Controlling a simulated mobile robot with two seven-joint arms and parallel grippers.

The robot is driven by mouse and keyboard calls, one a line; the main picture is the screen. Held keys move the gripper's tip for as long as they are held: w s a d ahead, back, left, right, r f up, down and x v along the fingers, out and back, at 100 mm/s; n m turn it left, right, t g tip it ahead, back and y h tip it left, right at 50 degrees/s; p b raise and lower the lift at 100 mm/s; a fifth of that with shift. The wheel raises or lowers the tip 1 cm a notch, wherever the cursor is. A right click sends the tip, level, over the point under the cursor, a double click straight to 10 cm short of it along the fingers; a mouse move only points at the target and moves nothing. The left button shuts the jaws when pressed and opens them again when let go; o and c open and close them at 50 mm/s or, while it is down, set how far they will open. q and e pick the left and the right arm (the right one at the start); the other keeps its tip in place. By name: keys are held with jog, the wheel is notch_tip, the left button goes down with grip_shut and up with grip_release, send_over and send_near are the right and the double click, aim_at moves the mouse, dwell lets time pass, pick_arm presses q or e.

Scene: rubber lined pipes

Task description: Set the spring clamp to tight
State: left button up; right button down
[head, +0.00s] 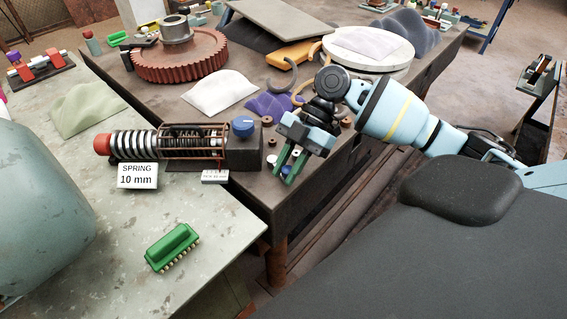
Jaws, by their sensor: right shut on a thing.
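The spring clamp (170,142) lies across the table edge at the centre left. It has a coil spring around a rod, a red end cap (102,144) and an open cage at its right. A dark block (240,155) at its right end carries a blue knob (243,126). A white sign (137,176) in front reads "SPRING 10 mm". My right gripper (287,168), with green fingers, points down to the right of the block, apart from the blue knob. It is shut on a small part, mostly hidden between the fingers. My left gripper is not in view.
A small white label (215,176) lies before the block. A green connector-like part (173,247) lies on the front-left tabletop. Behind are a red gear (180,60), a white cushion-like pad (219,92) and a purple cloth (268,105). Tabletop around the green part is clear.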

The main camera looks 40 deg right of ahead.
jog(key=shift+f, duration=0.15)
jog(key=c, duration=1.5)
grip_release()
jog(key=shift+d, duration=0.1)
jog(key=v, duration=0.8)
jog(key=shift+b, duration=0.3)
jog(key=shift+s+f, duration=0.1)
jog(key=shift+f, duration=0.05)
